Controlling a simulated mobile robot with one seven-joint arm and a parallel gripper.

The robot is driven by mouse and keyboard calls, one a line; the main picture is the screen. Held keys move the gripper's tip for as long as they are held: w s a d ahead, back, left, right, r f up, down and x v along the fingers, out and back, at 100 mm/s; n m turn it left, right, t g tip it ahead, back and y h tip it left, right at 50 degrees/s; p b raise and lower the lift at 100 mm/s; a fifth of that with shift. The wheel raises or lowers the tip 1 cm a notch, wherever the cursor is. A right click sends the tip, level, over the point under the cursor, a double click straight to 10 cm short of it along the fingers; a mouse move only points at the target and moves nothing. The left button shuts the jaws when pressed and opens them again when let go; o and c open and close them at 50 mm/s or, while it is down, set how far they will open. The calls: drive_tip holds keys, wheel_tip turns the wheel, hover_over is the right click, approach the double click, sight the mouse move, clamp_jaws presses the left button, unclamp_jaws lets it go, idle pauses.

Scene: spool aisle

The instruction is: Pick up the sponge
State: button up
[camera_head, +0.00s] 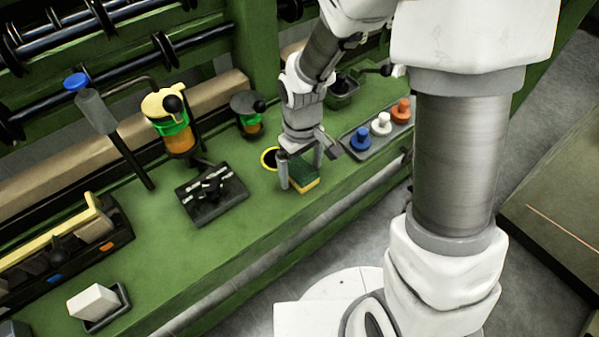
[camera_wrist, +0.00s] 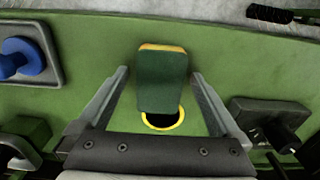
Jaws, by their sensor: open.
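The sponge (camera_head: 304,177) is a small block with a dark green top and a yellow lower layer. It lies on the green bench top (camera_head: 250,208) near its front edge. In the wrist view the sponge (camera_wrist: 162,82) sits between the two fingers, with a gap on each side. My gripper (camera_head: 301,172) is open and pointed down, with its fingers to either side of the sponge. It also shows in the wrist view (camera_wrist: 159,85). The sponge partly overlaps a yellow-ringed dark hole (camera_wrist: 163,121) in that view.
A tray of blue, white and orange knobs (camera_head: 381,124) is right of the gripper. An orange-green oiler (camera_head: 176,132) stands behind. A white block (camera_head: 94,302) sits at the front left. Bench between is clear.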

sight(306, 169)
drive_tip(key=c, duration=1.5)
drive_tip(key=shift+r, duration=0.6)
drive_tip(key=r+p, duration=0.1)
drive_tip(key=r, duration=0.1)
drive_tip(key=d+r+p, duration=0.1)
drive_tip(key=r, duration=0.1)
drive_tip(key=d+r, duration=0.2)
drive_tip(key=d, duration=0.1)
drive_tip(key=d+r+p, duration=0.1)
drive_tip(key=d+r, duration=0.1)
drive_tip(key=d, duration=0.2)
drive_tip(key=d+r+p, duration=0.1)
drive_tip(key=d+r, duration=0.1)
drive_tip(key=d, duration=0.1)
drive_tip(key=shift+w+d, duration=0.3)
drive_tip(key=shift+d, duration=0.05)
drive_tip(key=o, duration=0.8)
drive_tip(key=c, duration=0.5)
drive_tip(key=shift+c, duration=0.2)
